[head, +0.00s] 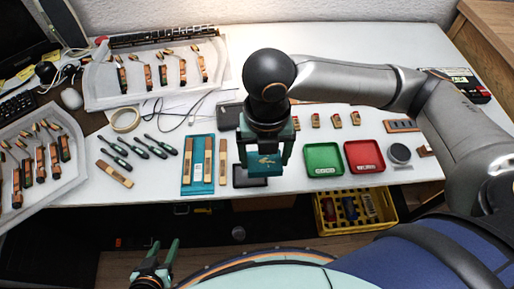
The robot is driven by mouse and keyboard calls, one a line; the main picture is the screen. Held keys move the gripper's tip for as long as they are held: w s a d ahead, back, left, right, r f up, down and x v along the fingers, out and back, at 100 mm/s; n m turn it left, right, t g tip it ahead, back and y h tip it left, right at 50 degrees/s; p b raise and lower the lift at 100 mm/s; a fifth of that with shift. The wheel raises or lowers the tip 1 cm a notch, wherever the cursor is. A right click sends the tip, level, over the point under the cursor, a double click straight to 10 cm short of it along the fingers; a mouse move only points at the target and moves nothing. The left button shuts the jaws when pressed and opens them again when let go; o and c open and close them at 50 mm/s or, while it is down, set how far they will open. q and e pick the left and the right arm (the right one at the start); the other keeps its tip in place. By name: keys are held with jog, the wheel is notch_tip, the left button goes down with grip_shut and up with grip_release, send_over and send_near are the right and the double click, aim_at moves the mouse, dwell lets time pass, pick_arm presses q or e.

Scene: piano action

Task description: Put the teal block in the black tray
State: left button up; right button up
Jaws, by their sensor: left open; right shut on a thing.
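My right gripper (265,155) is shut on the teal block (265,163), which sits between its green fingers. The block appears over the back right part of the black tray (250,182) and hides part of it. I cannot tell whether the block touches the tray. The tray lies near the front edge of the table. My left gripper (153,266) is open and empty, low in the picture, in front of the table and away from the block.
A teal mat with wooden pieces (186,187) lies left of the black tray. A green tray (323,174) and a red tray (379,166) stand to its right. Green-handled tools (150,147) lie further left. A yellow crate (393,217) is below the table edge.

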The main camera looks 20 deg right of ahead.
aim_at(250, 169)
jog(key=s+a+p, duration=0.2)
jog(key=s+a, duration=0.3)
jog(key=s, duration=0.3)
jog(key=w+f, duration=0.1)
jog(key=w, duration=0.1)
jog(key=w+d+f, duration=0.1)
jog(key=w, duration=0.4)
jog(key=shift+w+d+f+b, duration=0.15)
jog(key=shift+d+f+b, duration=0.2)
jog(key=shift+f+b, duration=0.05)
jog(key=w+f, duration=0.2)
jog(key=w+d+f+b, duration=0.1)
jog(key=w+f, duration=0.1)
jog(key=f, duration=0.1)
jog(key=shift+w+d, duration=0.15)
jog(key=shift+w, duration=0.2)
jog(key=shift+w+d+f, duration=0.15)
jog(key=shift+w+f, duration=0.4)
jog(key=shift+f, duration=0.2)
notch_tip(250, 169, down, 2)
jog(key=shift+s+f, duration=0.1)
jog(key=shift+f, duration=0.15)
pick_arm(q)
jog(key=shift+w+r, duration=0.1)
jog(key=shift+r, duration=0.1)
pick_arm(e)
jog(key=shift+f, duration=0.15)
